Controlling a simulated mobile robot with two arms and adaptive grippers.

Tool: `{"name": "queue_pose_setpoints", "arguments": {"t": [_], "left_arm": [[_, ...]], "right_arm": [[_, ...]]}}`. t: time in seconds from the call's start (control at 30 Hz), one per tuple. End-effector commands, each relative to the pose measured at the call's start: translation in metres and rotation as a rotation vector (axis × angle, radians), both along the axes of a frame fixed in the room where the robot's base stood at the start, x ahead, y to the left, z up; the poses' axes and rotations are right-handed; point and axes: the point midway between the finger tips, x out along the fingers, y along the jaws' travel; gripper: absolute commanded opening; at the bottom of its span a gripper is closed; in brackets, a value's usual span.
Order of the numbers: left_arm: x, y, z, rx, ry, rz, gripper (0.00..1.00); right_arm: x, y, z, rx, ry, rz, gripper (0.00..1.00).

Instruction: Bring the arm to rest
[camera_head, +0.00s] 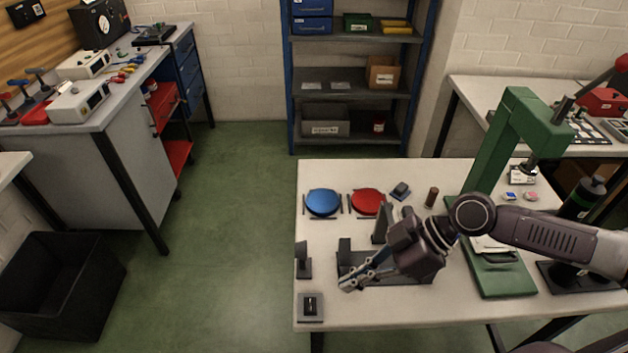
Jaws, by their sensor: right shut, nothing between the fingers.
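My right gripper (347,283) is shut and empty. It hangs over the front part of the white table (320,230), with its fingertips pointing left and down. My right arm (545,232) comes in from the right and crosses above the table. A dark fixture with upright posts (344,250) stands under and behind the gripper, partly hidden by it. I cannot tell whether the fingers touch the fixture. My left gripper is not in view.
A blue disc (323,202) and a red disc (366,201) sit at the table's back left. A green press (490,150) stands right, partly behind my arm. A small grey block (310,307) is at the front-left corner, near a dark stand (303,262). Green floor lies open leftward.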

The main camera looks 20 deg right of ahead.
Motion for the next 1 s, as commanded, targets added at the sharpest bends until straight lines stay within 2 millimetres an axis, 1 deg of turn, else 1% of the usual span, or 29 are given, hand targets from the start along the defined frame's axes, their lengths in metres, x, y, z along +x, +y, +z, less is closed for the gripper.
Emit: {"name": "queue_pose_setpoints", "arguments": {"t": [0.13,0.23,0.43,0.5,0.6,0.67,0.77,0.87,1.0], "left_arm": [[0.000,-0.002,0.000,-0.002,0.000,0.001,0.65],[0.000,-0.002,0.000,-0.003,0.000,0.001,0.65],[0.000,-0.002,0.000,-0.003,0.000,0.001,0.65],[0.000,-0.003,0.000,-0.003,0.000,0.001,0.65],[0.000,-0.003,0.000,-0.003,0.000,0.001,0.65],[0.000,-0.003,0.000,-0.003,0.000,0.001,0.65],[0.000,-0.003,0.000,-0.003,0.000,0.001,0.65],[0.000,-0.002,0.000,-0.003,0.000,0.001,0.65],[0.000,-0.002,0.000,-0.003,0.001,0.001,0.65]], "right_arm": [[-0.002,0.003,-0.002,0.000,0.002,0.004,0.00],[-0.012,0.015,-0.012,-0.003,0.012,0.022,0.00],[-0.042,0.058,-0.050,-0.048,0.032,0.027,0.00],[-0.049,0.070,-0.061,-0.073,0.036,-0.013,0.00],[-0.053,0.079,-0.074,-0.114,0.044,-0.109,0.00],[-0.054,0.080,-0.081,-0.141,0.053,-0.188,0.00],[-0.055,0.072,-0.091,-0.189,0.082,-0.350,0.00],[-0.059,0.057,-0.098,-0.238,0.121,-0.523,0.00],[-0.071,0.029,-0.106,-0.304,0.184,-0.743,0.00]]}}
